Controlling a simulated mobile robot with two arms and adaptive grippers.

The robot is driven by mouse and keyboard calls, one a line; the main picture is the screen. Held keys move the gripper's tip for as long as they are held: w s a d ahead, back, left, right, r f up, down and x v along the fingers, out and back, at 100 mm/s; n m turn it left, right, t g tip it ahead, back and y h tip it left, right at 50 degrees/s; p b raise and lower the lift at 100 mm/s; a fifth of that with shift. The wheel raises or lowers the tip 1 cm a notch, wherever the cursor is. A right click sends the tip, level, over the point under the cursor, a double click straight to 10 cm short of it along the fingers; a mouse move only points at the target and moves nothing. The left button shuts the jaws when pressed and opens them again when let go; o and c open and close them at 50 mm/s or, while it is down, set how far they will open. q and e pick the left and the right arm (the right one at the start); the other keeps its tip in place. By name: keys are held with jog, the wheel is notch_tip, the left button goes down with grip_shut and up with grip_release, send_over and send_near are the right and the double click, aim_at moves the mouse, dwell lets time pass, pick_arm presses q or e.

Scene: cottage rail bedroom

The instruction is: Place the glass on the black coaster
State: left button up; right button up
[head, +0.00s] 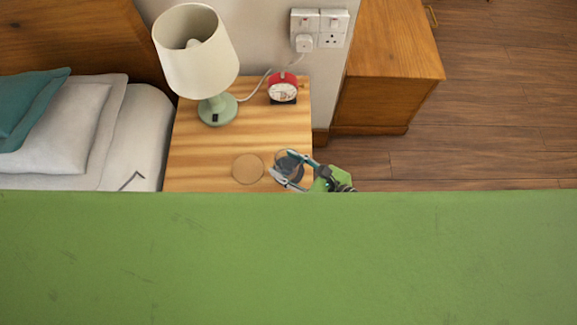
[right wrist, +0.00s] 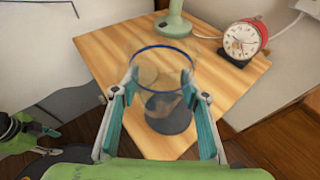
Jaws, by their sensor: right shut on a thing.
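My right gripper (head: 288,168) is shut on the clear glass, over the front right part of the bedside table. In the right wrist view the glass (right wrist: 163,62) stands upright between the two fingers (right wrist: 160,100), its rim blue. The black coaster (right wrist: 168,114) shows dark through and below the glass's lower part. The glass appears over this coaster, but I cannot tell whether its base touches it. In the head view the fingers and glass cover much of the coaster. My left gripper (right wrist: 38,132) shows small at the left of the right wrist view; its opening is unclear.
A round cork coaster (head: 248,169) lies just left of the glass on the wooden bedside table (head: 190,158). A lamp (head: 216,108) and a red alarm clock (head: 283,88) stand at the back. The bed (head: 140,135) is at left, a wooden cabinet (head: 385,90) at right.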

aim_at(287, 162)
jog(key=shift+w+f+b, duration=0.4)
jog(key=shift+w+f, duration=0.6)
jog(key=shift+f, duration=0.25)
pick_arm(q)
jog(key=shift+s+f+b, duration=0.2)
jog(key=shift+f+b, duration=0.3)
jog(key=shift+f, duration=0.45)
jog(key=shift+s+f+b, duration=0.2)
jog(key=shift+f+b, duration=0.3)
jog(key=shift+f, duration=0.4)
pick_arm(e)
jog(key=shift+w+d+f, duration=0.1)
jog(key=shift+w+f, duration=0.05)
jog(key=shift+f, duration=0.75)
jog(key=shift+w+f, duration=0.15)
jog(key=shift+f, duration=0.75)
jog(key=shift+f, duration=0.15)
jog(key=o, duration=1.3)
pick_arm(q)
jog(key=shift+f, duration=0.15)
pick_arm(e)
jog(key=shift+o, duration=0.2)
pick_arm(q)
jog(key=shift+w+r+p, duration=0.1)
jog(key=shift+r+p, duration=0.25)
jog(key=shift+r, duration=0.15)
pick_arm(e)
jog(key=v, duration=1.2)
